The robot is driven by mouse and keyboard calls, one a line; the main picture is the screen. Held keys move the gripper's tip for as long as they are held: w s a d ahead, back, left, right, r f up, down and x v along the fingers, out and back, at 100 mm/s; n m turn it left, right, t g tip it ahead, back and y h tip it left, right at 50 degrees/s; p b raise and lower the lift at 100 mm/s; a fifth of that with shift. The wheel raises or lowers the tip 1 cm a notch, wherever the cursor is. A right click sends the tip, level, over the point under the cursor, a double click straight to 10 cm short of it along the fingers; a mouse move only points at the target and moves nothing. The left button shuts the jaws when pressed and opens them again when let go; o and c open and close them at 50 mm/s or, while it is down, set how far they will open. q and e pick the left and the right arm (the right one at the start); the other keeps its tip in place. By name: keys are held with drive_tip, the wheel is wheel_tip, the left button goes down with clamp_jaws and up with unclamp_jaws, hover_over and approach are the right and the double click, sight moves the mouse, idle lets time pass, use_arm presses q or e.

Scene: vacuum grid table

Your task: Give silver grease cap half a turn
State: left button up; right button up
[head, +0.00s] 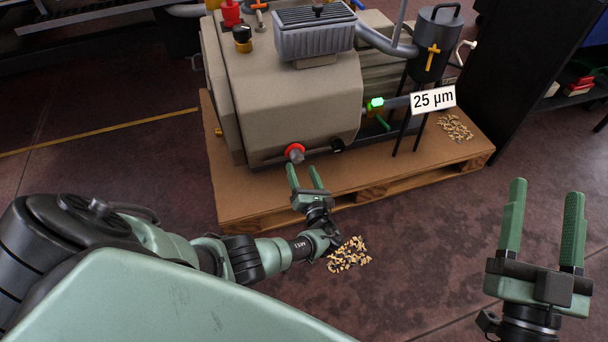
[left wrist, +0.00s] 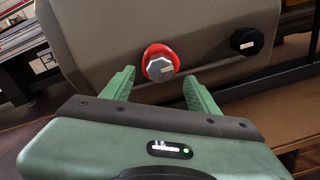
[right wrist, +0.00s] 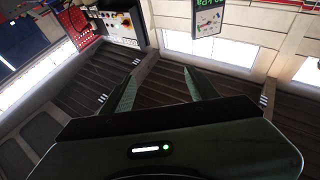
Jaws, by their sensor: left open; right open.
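The silver grease cap (head: 297,156) sits in a red ring (head: 294,149) low on the front of the beige pump (head: 300,105). In the left wrist view the silver cap (left wrist: 161,69) shows a pale mark on its face, with the red ring (left wrist: 150,55) around it. My left gripper (head: 304,170) is open just in front of the cap. In its wrist view the fingertips lie to either side and a little below the cap, apart from it. My right gripper (head: 544,192) is open and empty at the right, away from the pump.
A black cap (left wrist: 247,41) sits right of the silver one. The pump stands on a wooden pallet (head: 440,174). Chips lie on the floor (head: 349,255) and on the pallet (head: 455,127). A "25 µm" label (head: 433,99) hangs near a black canister (head: 432,45).

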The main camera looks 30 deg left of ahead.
use_arm(q)
drive_tip(key=shift+v, duration=1.15)
use_arm(e)
drive_tip(key=shift+w+f+g+h, duration=0.25)
drive_tip(key=shift+f+g, duration=0.15)
drive_tip(key=shift+f, duration=0.35)
drive_tip(key=shift+w+f+g+h, duration=0.25)
drive_tip(key=shift+f+g, duration=0.15)
drive_tip(key=shift+f, duration=0.3)
use_arm(q)
drive_tip(key=shift+f, duration=0.15)
